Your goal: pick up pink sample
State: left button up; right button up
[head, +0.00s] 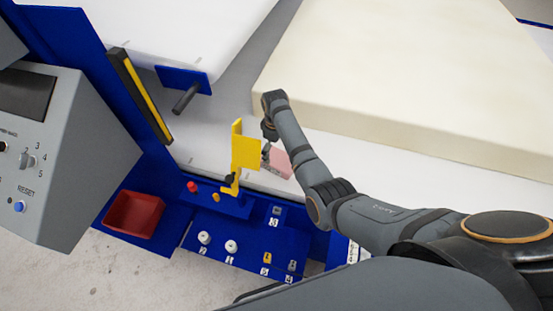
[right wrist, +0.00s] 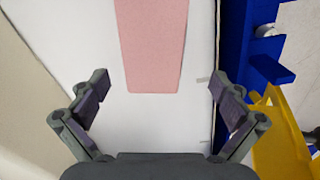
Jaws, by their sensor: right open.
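The pink sample (head: 281,162) is a flat-sided pink block on the white surface, beside the yellow bracket in the head view. It also shows in the right wrist view as a long pink block (right wrist: 152,45), its near end just beyond the line between my fingertips. My right gripper (head: 267,148) is at the sample's left end in the head view, partly hidden by the bracket. In the right wrist view the right gripper (right wrist: 154,88) is open, with one finger on each side of the sample's line and nothing between them. My left gripper is not in view.
The yellow bracket (head: 245,152) stands close to my right gripper. A large cream foam block (head: 400,60) lies behind. A blue panel (head: 215,248) with knobs, a red tray (head: 134,214) and a grey control box (head: 75,150) are at the left and front.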

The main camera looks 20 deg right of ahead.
aim_at(276, 157)
jog(key=shift+w+d+f, duration=0.1)
jog(key=shift+w+f, duration=0.15)
jog(key=shift+f, duration=0.35)
jog(key=shift+w+f, duration=0.25)
jog(key=shift+f, duration=0.3)
jog(key=shift+w+f, duration=0.1)
jog(key=shift+f, duration=0.3)
jog(key=f, duration=0.4)
jog(key=shift+d+f, duration=0.15)
jog(key=shift+d, duration=0.05)
jog(key=shift+w, duration=0.1)
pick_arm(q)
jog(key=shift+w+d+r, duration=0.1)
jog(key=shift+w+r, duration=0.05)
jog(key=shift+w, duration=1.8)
pick_arm(e)
jog(key=c, duration=0.7)
